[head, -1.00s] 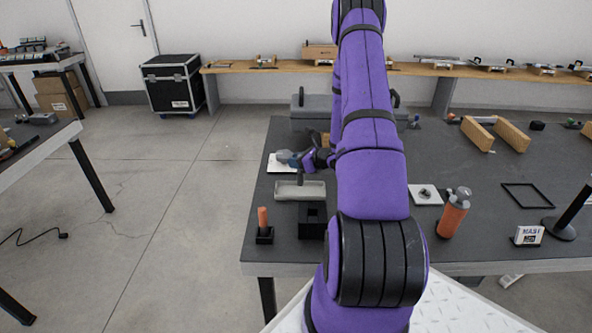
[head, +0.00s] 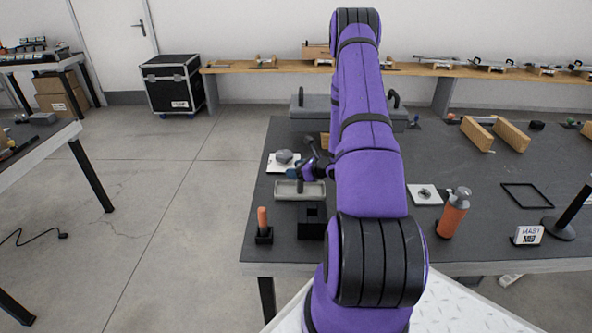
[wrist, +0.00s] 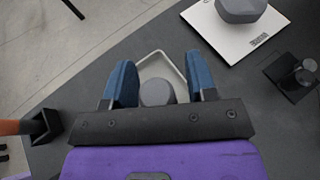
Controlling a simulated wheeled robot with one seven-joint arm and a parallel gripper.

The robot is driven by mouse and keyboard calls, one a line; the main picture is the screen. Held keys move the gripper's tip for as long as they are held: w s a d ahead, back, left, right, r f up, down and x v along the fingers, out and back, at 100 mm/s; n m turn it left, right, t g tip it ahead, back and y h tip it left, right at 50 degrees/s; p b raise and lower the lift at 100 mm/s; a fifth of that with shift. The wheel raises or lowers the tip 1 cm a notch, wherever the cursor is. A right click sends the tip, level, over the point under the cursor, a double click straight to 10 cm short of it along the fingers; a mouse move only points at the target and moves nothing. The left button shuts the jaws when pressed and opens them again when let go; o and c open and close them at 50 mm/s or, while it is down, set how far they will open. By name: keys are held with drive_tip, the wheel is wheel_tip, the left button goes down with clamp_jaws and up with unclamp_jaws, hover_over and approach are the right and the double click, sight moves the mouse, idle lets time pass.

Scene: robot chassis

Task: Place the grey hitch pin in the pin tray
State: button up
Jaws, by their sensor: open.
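The pin tray (head: 284,196) is a shallow pale grey tray on the dark table; its rim also shows beyond my fingers in the wrist view (wrist: 176,58). A grey rounded piece, which looks like the grey hitch pin (wrist: 157,93), shows between my fingers in the wrist view. In the head view a small grey upright shape, likely the same pin (head: 300,186), stands at the tray. My gripper (head: 296,174) is just above the tray. Its blue fingers (wrist: 160,85) are open, on either side of the grey piece. The pin's lower end is hidden.
A grey faceted knob (head: 284,156) sits on a white card (head: 274,167) behind the tray. A black block (head: 312,226) and an orange-handled piece in a black holder (head: 264,236) stand in front. A grey toolbox (head: 310,115) is behind. An orange bottle (head: 453,214) is right.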

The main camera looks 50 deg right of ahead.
drive_tip(key=shift+r, duration=0.1)
drive_tip(key=v, duration=1.2)
drive_tip(key=w+a+r+n+g+y, duration=0.2)
drive_tip(key=a+r+n+g+y, duration=0.15)
drive_tip(key=a+r+n, duration=0.65)
drive_tip(key=w+a+r+n+g+y, duration=0.25)
drive_tip(key=a+r+n+g, duration=0.35)
drive_tip(key=a+r, duration=0.8)
drive_tip(key=s+a+r+n+h, duration=0.4)
drive_tip(key=s+a+r+n, duration=0.2)
drive_tip(key=s+n, duration=0.3)
drive_tip(key=s+a+r+n+t+h, duration=0.1)
drive_tip(key=s+a+r+n+h, duration=0.3)
drive_tip(key=s+a+r+n, duration=0.3)
drive_tip(key=s+r+n, duration=0.1)
drive_tip(key=s+n, duration=0.1)
drive_tip(key=s, duration=0.1)
drive_tip(key=shift+a+r, duration=0.15)
drive_tip(key=shift+a, duration=0.05)
